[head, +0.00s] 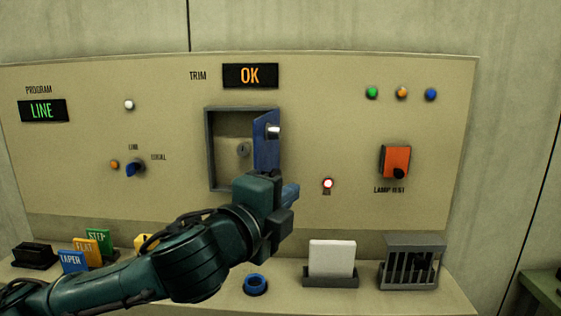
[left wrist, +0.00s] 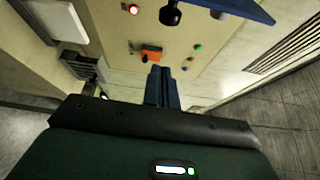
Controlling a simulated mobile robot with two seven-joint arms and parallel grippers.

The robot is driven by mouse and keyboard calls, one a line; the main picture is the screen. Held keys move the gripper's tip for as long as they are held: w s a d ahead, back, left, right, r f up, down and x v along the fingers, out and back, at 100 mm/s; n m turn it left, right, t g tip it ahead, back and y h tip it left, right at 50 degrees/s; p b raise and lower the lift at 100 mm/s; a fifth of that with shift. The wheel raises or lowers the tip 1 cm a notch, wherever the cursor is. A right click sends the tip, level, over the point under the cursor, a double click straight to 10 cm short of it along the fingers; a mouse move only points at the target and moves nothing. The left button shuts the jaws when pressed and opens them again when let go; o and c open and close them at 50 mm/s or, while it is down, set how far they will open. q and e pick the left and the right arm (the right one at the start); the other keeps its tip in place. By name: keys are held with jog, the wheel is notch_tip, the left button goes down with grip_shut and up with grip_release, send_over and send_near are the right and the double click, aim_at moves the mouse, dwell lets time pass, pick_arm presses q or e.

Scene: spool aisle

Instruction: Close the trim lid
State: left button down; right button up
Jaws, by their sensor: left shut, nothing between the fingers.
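The trim lid (head: 265,146) is a blue panel with a pale knob (head: 273,131). It stands open, swung out at the right side of the grey recess frame (head: 208,150). A small grey trim knob (head: 243,150) shows inside the recess. My left gripper (head: 290,193) is shut and empty, just below and right of the lid, apart from it as far as I can tell. In the left wrist view its blue fingers (left wrist: 162,86) are together, and a blue edge of the lid (left wrist: 245,10) shows at the top. My right gripper is out of view.
A lit red button (head: 328,185) and an orange lamp test switch (head: 395,161) are to the right.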

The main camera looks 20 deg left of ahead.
pick_arm(q)
jog(key=w+a, duration=0.1)
jog(key=w, duration=0.2)
jog(key=w+a+p, duration=0.1)
jog(key=w, duration=0.1)
jog(key=shift+w+a+f, duration=0.1)
jog(key=shift+w+a, duration=0.05)
jog(key=shift+a, duration=0.2)
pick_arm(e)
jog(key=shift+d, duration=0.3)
